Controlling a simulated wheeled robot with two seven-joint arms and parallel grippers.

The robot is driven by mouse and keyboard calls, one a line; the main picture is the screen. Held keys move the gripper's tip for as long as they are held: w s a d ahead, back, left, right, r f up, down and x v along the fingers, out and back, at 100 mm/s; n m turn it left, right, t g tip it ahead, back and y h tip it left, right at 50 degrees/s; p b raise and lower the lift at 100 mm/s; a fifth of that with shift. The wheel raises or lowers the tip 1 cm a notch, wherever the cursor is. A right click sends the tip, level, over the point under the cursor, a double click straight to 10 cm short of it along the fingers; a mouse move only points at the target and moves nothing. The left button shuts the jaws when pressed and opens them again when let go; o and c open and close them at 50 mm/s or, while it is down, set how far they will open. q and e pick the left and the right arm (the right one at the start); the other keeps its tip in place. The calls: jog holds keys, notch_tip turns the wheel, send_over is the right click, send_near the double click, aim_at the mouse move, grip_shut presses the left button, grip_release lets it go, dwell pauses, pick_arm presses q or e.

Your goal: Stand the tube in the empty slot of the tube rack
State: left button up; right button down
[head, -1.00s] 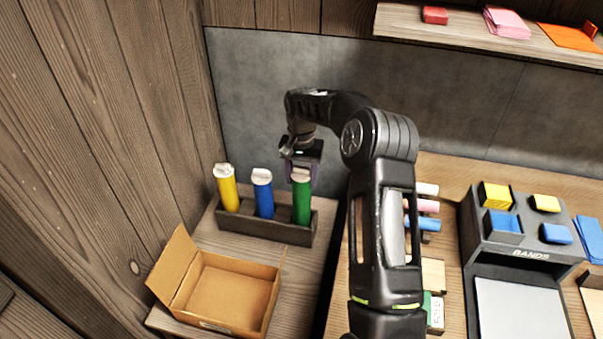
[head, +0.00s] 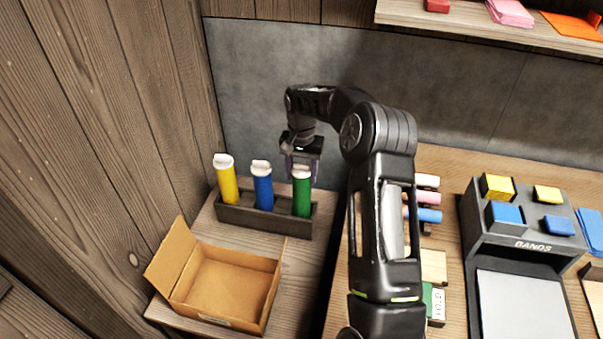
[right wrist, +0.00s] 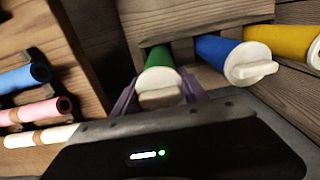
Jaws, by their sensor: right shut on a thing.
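The green tube (head: 302,196) with a white cap stands upright in the right slot of the dark tube rack (head: 262,224). My right gripper (head: 302,172) is shut on the top of the green tube, around its capped end. The right wrist view shows the green tube (right wrist: 159,82) between the purple fingers of my right gripper (right wrist: 160,95), its lower end at the rack. A blue tube (head: 263,192) and a yellow tube (head: 228,186) stand in the other slots. The tube's bottom is hidden in the rack. My left gripper is not in view.
An open cardboard box (head: 225,285) sits in front of the rack. To the right, beyond a gap, a bench holds rolled tubes (head: 428,214) and a bands stand (head: 520,246). A wooden wall (head: 110,130) is close on the left, a grey panel (head: 265,90) behind.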

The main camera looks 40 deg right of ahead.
jog(key=shift+s+f+b, duration=0.1)
jog(key=shift+f+b, duration=1)
jog(key=shift+f, duration=0.35)
dwell(1.8)
jog(key=c, duration=0.5)
grip_release()
jog(key=shift+f, duration=0.1)
